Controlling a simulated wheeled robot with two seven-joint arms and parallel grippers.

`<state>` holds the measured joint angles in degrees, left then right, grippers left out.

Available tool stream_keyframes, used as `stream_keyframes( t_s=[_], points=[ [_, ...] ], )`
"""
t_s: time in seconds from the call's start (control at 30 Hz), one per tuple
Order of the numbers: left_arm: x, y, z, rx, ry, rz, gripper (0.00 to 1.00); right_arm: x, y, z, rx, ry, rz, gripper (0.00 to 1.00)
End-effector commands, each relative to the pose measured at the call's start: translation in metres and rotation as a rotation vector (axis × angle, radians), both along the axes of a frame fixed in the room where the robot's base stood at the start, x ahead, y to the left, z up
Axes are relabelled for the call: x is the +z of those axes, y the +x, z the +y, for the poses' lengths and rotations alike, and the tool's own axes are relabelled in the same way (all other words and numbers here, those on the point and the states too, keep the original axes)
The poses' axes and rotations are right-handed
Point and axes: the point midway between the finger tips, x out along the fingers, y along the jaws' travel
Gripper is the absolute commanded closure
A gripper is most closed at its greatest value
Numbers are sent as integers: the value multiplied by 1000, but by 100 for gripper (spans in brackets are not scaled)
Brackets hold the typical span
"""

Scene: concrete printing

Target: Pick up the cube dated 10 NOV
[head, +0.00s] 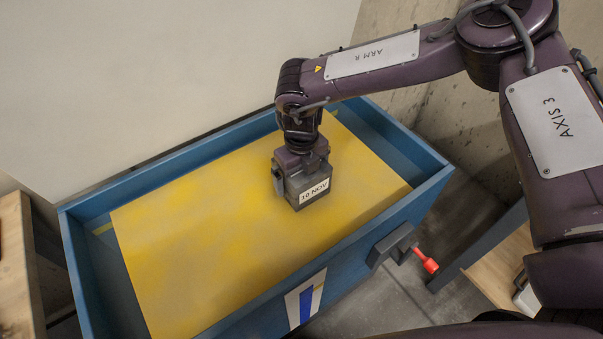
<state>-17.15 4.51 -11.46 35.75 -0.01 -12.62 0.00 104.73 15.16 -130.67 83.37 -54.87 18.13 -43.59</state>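The grey cube (315,190) with a white label reading "10 NOV" is near the middle of the head view, over the yellow surface inside the blue tank. My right gripper (302,179), on the arm marked "ARM R", points down from above with its fingers on either side of the cube and appears shut on it. The label faces the camera. The underside of the cube is hidden, so I cannot tell whether it touches the yellow surface. My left gripper is not in view.
The blue tank (255,325) has raised rims around the yellow surface (190,240), which is otherwise clear. A red-tipped valve handle (428,265) sticks out from its front side. Wooden surfaces stand at the left (15,265) and lower right (500,270). Pale walls stand behind.

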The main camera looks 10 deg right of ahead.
Motion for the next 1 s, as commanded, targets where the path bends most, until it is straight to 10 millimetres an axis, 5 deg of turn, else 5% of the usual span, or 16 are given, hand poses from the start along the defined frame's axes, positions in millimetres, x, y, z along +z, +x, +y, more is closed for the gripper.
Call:
stream_keyframes(
  t_s=[0.27, 0.87, 1.0],
  points=[
    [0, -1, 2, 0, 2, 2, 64, -3, 0, 0, -1, 0, -1, 0],
    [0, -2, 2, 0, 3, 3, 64, -3, 0, 0, -1, 0, -1, 79],
    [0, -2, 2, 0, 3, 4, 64, 1, 3, 1, -2, 5, -9, 80]
  ],
)
